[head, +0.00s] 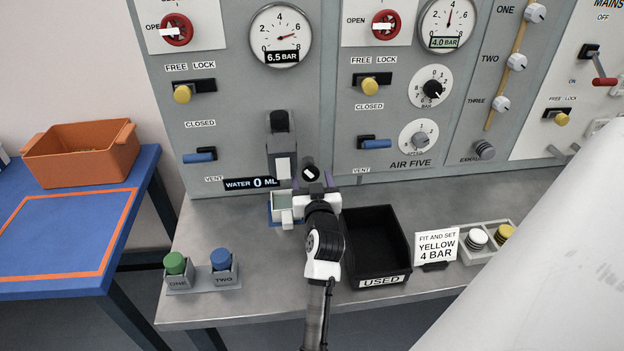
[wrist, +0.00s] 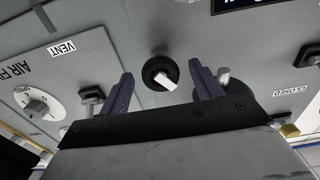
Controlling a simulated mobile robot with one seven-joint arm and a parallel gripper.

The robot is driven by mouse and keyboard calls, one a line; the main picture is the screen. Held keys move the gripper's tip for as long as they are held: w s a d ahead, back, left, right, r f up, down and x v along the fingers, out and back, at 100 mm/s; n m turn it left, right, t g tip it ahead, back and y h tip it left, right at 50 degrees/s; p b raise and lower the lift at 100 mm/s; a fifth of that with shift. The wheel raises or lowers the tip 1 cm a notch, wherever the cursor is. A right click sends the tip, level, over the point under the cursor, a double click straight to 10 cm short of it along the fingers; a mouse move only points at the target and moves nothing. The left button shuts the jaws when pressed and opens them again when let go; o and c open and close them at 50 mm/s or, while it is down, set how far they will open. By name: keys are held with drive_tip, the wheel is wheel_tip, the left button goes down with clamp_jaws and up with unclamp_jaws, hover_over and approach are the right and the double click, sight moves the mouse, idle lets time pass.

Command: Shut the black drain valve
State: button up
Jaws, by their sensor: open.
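The black drain valve (wrist: 160,76) is a round black knob with a white bar across it, on the grey panel. In the wrist view the bar lies slanted. It also shows in the head view (head: 310,173), just beyond my gripper. My gripper (wrist: 163,82) is open, with one purple finger on each side of the knob in the picture. I cannot tell whether either finger touches it. In the head view my gripper (head: 304,194) is partly hidden by my wrist. The water label (head: 251,183) beside the valve reads 0 ML.
A small pale cup (head: 283,207) stands close left of my gripper. A black USED bin (head: 378,282) is at its right on the bench. A blue vent lever (head: 199,156) and another (head: 376,143) stick out from the panel. The bench's front left holds caps ONE and TWO.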

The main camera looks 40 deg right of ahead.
drive_tip(key=c, duration=1)
drive_tip(key=shift+m, duration=0.3)
drive_tip(key=m+p, duration=0.1)
drive_tip(key=m, duration=0.3)
drive_tip(key=shift+a, duration=0.1)
drive_tip(key=shift+m+p, duration=0.35)
drive_tip(key=shift+m, duration=0.85)
